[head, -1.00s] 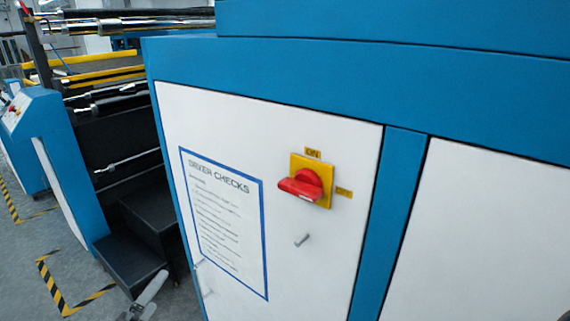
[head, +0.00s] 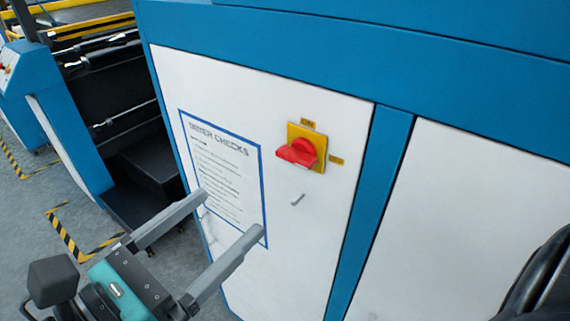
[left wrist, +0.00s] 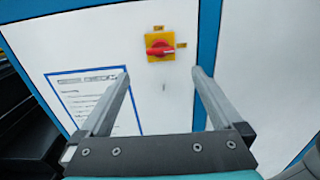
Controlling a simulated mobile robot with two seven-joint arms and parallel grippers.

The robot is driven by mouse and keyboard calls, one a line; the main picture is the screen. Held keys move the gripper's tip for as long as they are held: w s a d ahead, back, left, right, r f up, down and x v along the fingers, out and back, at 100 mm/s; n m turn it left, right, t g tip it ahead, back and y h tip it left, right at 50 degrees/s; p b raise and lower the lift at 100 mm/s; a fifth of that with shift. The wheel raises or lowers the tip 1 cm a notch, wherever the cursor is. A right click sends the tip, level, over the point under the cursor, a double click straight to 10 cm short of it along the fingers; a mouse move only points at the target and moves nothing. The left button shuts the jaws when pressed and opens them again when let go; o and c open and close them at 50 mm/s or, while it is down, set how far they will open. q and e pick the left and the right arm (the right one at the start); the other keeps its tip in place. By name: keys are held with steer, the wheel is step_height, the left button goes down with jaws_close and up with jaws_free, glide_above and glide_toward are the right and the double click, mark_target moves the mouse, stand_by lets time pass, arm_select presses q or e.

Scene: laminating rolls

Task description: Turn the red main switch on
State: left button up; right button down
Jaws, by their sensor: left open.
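The red main switch (head: 297,152) is a rotary handle on a yellow plate (head: 316,135) on the white cabinet door. An ON label (head: 307,123) is above the plate and a second small yellow label (head: 337,160) is at its right. In the left wrist view the red handle (left wrist: 160,50) lies about horizontal, in line with the right-hand label. My left gripper (head: 231,212) is open and empty, below and left of the switch, with its fingers towards the door. In the left wrist view the switch shows just beyond and between the fingertips (left wrist: 161,73), apart from them. My right gripper is not in view.
A blue-framed driver checks sheet (head: 222,165) is on the door behind my left fingers. A small grey door handle (head: 298,199) sticks out below the switch. Blue frame posts (head: 375,210) border the door. Dark rollers and a step (head: 150,170) are at the left.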

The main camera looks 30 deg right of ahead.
arm_select(q)
steer(key=d, duration=0.1)
steer(key=b, duration=0.8)
glide_toward(291, 158)
steer(key=d, duration=0.1)
steer(key=p+x, duration=0.1)
steer(key=x, duration=0.5)
steer(key=shift+w+p, duration=0.15)
steer(key=shift+p, duration=0.15)
steer(key=shift+x, duration=0.75)
steer(key=c, duration=1.2)
